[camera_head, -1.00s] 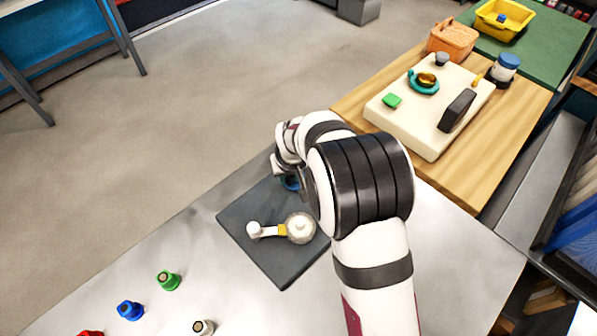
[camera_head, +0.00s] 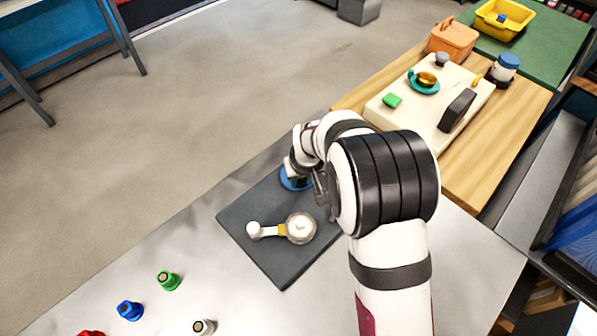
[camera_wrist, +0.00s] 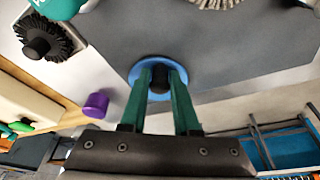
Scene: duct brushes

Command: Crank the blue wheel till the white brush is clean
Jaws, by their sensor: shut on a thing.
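The blue wheel (camera_wrist: 137,72) is a flat disc with a dark knob (camera_wrist: 159,86), seen in the wrist view. My gripper (camera_wrist: 160,73) has its two green fingers shut on the knob, over the disc. In the head view the blue wheel (camera_head: 291,184) lies at the far edge of a dark grey plate (camera_head: 268,258), partly hidden by my wrist. The round white brush (camera_head: 301,228) is on the same plate, beside a white knob on an arm with a yellow band. Pale bristles (camera_wrist: 215,3) show at the wrist view's top edge. I cannot tell how clean they are.
Green (camera_head: 168,280), blue (camera_head: 130,310) and white (camera_head: 203,327) small pieces stand on the metal table at front left. A dark-bristled brush (camera_wrist: 45,38) and a purple cylinder (camera_wrist: 95,104) show in the wrist view. A cream board (camera_head: 410,120) lies on the wooden surface behind.

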